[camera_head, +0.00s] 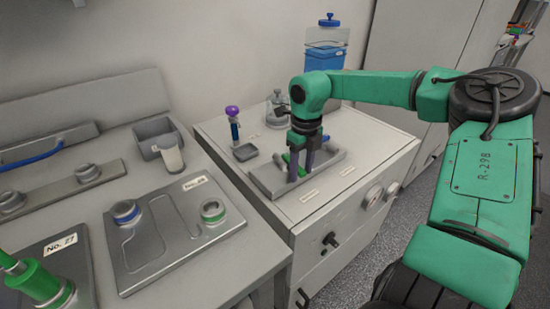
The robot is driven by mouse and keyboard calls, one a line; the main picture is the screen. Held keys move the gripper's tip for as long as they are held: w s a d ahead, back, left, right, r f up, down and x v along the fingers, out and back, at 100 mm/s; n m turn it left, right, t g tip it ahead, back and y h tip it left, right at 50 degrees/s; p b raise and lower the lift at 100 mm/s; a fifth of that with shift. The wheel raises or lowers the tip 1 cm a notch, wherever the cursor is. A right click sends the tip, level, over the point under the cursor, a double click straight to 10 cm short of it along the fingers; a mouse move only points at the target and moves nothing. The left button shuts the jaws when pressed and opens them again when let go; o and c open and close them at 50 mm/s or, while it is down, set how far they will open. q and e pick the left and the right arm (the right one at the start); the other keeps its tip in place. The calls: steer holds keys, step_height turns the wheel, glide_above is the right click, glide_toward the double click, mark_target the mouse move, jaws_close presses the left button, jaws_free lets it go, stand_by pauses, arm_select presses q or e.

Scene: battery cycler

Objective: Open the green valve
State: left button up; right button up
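My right gripper (301,172) points down over a grey fixture on the white cabinet. Its two dark fingers stand apart, one on each side of part of a green piece (287,158), which looks like the green valve. The fingers and wrist hide much of this piece, so its handle angle and any contact with the fingers cannot be made out. The grey fixture (265,180) is a low tray-like block. My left gripper is not in view.
A purple-topped tool (232,112) and a small glass vessel (277,108) stand behind the fixture. A blue-lidded container (327,55) is at the back.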

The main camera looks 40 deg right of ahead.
steer(key=shift+c, duration=0.2)
steer(key=c, duration=0.3)
steer(key=shift+d, duration=0.15)
steer(key=shift+o, duration=1.2)
steer(key=shift+r, duration=0.1)
step_height(320, 180, up, 8)
steer(key=p, duration=0.5)
steer(key=shift+d+p, duration=0.2)
steer(key=shift+p, duration=0.2)
